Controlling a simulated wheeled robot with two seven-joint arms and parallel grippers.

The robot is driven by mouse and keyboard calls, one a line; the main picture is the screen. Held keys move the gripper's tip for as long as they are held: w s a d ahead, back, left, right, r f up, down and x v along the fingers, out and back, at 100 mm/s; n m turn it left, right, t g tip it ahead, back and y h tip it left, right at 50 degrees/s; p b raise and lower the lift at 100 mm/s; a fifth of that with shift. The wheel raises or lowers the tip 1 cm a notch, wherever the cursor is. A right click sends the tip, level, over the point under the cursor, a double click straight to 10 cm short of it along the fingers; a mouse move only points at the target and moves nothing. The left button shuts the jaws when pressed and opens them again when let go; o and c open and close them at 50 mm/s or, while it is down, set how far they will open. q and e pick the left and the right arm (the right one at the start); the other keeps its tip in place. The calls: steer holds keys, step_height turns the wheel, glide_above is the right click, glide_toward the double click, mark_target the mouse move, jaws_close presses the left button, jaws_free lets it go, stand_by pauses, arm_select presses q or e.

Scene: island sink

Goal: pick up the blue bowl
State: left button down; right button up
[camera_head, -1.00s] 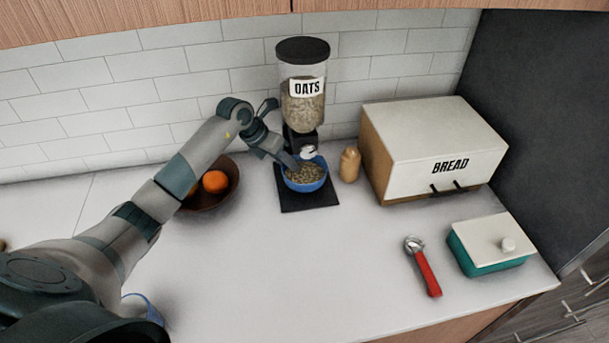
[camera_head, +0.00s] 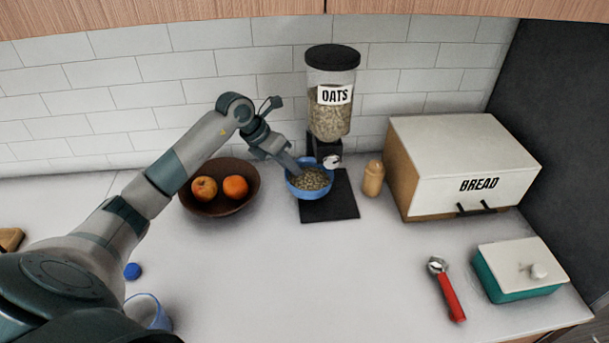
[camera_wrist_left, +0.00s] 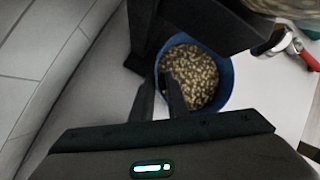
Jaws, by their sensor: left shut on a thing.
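The blue bowl (camera_head: 299,192) holds oats and is at the left part of the black mat (camera_head: 345,203), in front of the oats dispenser (camera_head: 331,103). My left gripper (camera_head: 293,168) reaches in from the left and is shut on the bowl's left rim. In the left wrist view the blue bowl (camera_wrist_left: 226,82) shows with oats inside, and the fingers of my left gripper (camera_wrist_left: 160,92) straddle its near rim. Whether the bowl touches the mat or hangs just above it I cannot tell. My right gripper is not in view.
A brown fruit bowl (camera_head: 219,207) stands left of the blue bowl. A tan shaker (camera_head: 373,178) and the bread box (camera_head: 467,173) stand to the right. A red-handled tool (camera_head: 449,295) and a teal dish (camera_head: 516,277) lie at the front right. The middle counter is clear.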

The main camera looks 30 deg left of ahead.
arm_select(q)
steer(key=s+a+r+b, duration=0.3)
steer(key=s+a+r, duration=0.1)
steer(key=s+a, duration=0.1)
steer(key=shift+s+a+r, duration=0.3)
steer(key=shift+s+a, duration=0.1)
steer(key=shift+s, duration=0.35)
steer(key=shift+d, duration=0.1)
